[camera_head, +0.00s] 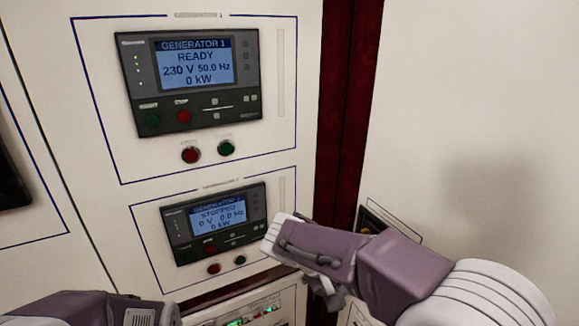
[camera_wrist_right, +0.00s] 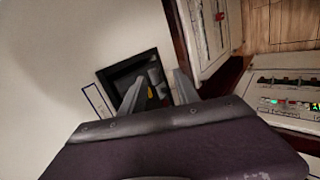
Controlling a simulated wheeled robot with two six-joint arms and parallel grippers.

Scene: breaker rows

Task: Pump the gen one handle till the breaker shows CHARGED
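I cannot tell whether one is the gen one handle, and no CHARGED sign is readable. In the head view the recess (camera_head: 372,221) is mostly hidden behind my right arm. My right gripper (camera_wrist_right: 160,80) has its fingers apart, in front of the recess, with nothing seen held; it also shows in the head view (camera_head: 325,290). My left arm's end (camera_head: 110,312) shows at the lower left; its fingers are hidden.
The GENERATOR 1 panel (camera_head: 190,80) reads READY, 230 V, 50.0 Hz, 0 kW. The lower generator panel (camera_head: 214,222) reads STOPPED, 0 V. Red and green buttons sit below each. A dark red gap (camera_head: 347,100) separates the cabinets. A lit panel (camera_wrist_right: 288,97) stands at right in the wrist view.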

